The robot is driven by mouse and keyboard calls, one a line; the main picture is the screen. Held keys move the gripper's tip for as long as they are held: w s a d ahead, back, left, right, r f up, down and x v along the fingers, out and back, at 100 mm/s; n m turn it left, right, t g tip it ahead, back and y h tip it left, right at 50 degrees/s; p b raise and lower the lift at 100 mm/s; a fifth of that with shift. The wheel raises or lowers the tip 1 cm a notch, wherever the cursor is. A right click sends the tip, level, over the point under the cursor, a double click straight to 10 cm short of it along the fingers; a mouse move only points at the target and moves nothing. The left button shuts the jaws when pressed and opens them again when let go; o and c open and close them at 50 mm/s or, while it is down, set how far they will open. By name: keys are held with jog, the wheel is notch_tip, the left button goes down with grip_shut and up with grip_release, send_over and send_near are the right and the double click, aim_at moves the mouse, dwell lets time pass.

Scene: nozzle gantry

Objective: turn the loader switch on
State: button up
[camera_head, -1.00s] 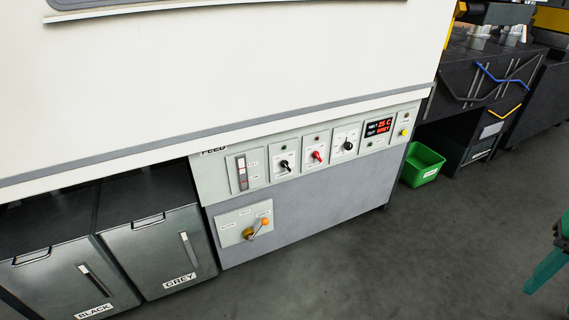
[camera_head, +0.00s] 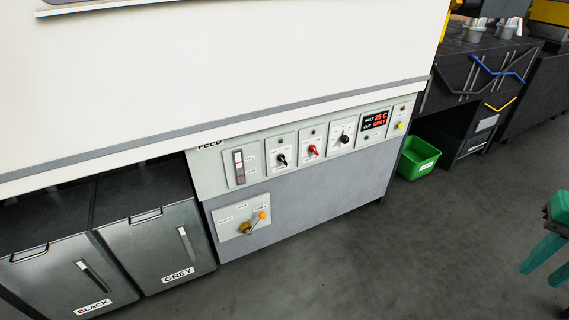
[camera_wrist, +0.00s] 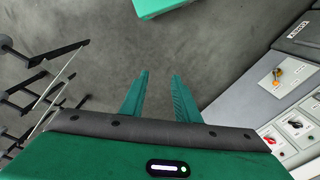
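The grey control panel (camera_head: 262,157) is on the lower front of a large white machine. It carries a black switch (camera_head: 282,160), a red switch (camera_head: 312,151) and a black dial (camera_head: 345,139). Their labels are too small to read, so I cannot tell which is the loader switch. The black switch (camera_wrist: 296,124) and red switch (camera_wrist: 271,140) also show at the lower right of the wrist view. My gripper (camera_wrist: 160,76) is open and empty, its green fingers apart over the floor. In the head view its fingers (camera_head: 545,252) are at the right edge, well clear of the panel.
An orange-knobbed lever (camera_head: 255,222) sits below the panel. The BLACK bin (camera_head: 60,260) and GREY bin (camera_head: 158,232) stand left. A green box (camera_head: 418,160) lies on the floor right of the machine, beside a dark workbench (camera_head: 470,80). The floor before the panel is clear.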

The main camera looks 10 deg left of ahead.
jog(key=w+a+f+n+t, duration=0.2)
jog(key=w+a+n, duration=0.1)
jog(key=w, duration=0.8)
jog(key=w+a+f+n+t, duration=0.2)
jog(key=w, duration=1)
jog(key=w+a+f+n+t, duration=0.2)
jog(key=w+a+f+n, duration=0.1)
jog(key=w, duration=0.8)
jog(key=w+a+f+n+t+y, duration=0.2)
jog(key=w+a+f, duration=0.1)
jog(key=w+a, duration=0.4)
jog(key=w+a+f+n+t+y, duration=0.1)
jog(key=w+a+f+n+t, duration=0.15)
jog(key=w+a, duration=0.45)
jog(key=n+t+y, duration=0.3)
jog(key=n+y, duration=0.1)
jog(key=y, duration=0.1)
send_near(284, 161)
jog(key=w+d+r, duration=0.2)
jog(key=d+r, duration=0.1)
jog(key=d, duration=0.5)
jog(key=s+a+f+n+y, duration=0.2)
jog(key=s+a+f, duration=0.1)
jog(key=a+f, duration=0.25)
jog(key=shift+t, duration=0.45)
jog(key=x, duration=0.7)
jog(key=r+x, duration=0.1)
jog(key=x, duration=0.3)
jog(key=shift+s+a, duration=0.25)
jog(key=shift+a, duration=0.15)
